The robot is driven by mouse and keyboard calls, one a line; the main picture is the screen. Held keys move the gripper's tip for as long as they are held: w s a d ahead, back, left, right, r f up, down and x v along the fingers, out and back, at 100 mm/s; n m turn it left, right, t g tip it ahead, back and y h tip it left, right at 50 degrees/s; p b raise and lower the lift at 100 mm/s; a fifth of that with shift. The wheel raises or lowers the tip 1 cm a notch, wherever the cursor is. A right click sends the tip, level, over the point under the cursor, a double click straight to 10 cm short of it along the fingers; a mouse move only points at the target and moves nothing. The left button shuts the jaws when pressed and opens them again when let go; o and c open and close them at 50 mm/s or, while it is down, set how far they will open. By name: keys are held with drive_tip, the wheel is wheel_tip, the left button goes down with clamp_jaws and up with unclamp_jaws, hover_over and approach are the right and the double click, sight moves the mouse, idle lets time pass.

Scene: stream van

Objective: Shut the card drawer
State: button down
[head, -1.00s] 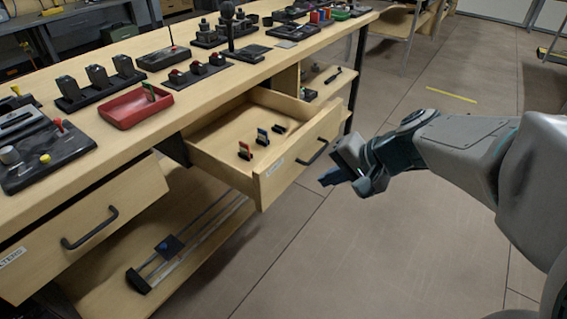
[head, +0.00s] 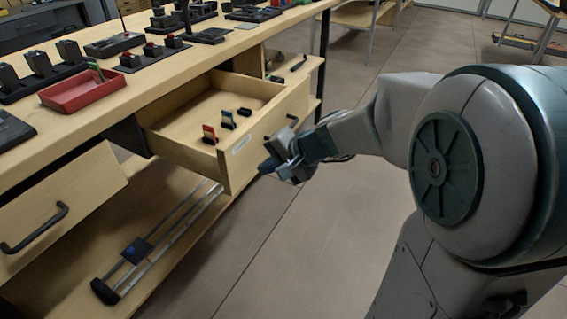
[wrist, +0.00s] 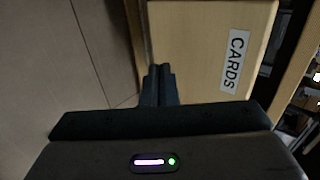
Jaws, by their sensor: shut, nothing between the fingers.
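The card drawer (head: 238,162) is a light wooden drawer that stands pulled out of the bench, with several small cards in holders inside. Its dark handle (head: 287,124) is on the front, partly behind my gripper. In the wrist view its front (wrist: 200,60) carries a label reading CARDS (wrist: 235,61). My gripper (head: 266,166) is shut and empty, just in front of the drawer's front, low and near its middle. In the wrist view the closed fingertips (wrist: 158,72) overlap the drawer front's edge; I cannot tell whether they touch it.
Another drawer (head: 70,205) with a dark handle is at the left, also partly out. A lower shelf (head: 190,222) holds a slider rail. The bench top (head: 150,80) bears a red tray (head: 84,91) and several devices.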

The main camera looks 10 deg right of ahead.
sight(246, 165)
drive_tip(key=shift+w+a+r, duration=0.2)
drive_tip(key=shift+w+a, duration=0.85)
drive_tip(key=shift+a, duration=0.2)
drive_tip(key=shift+a, duration=0.1)
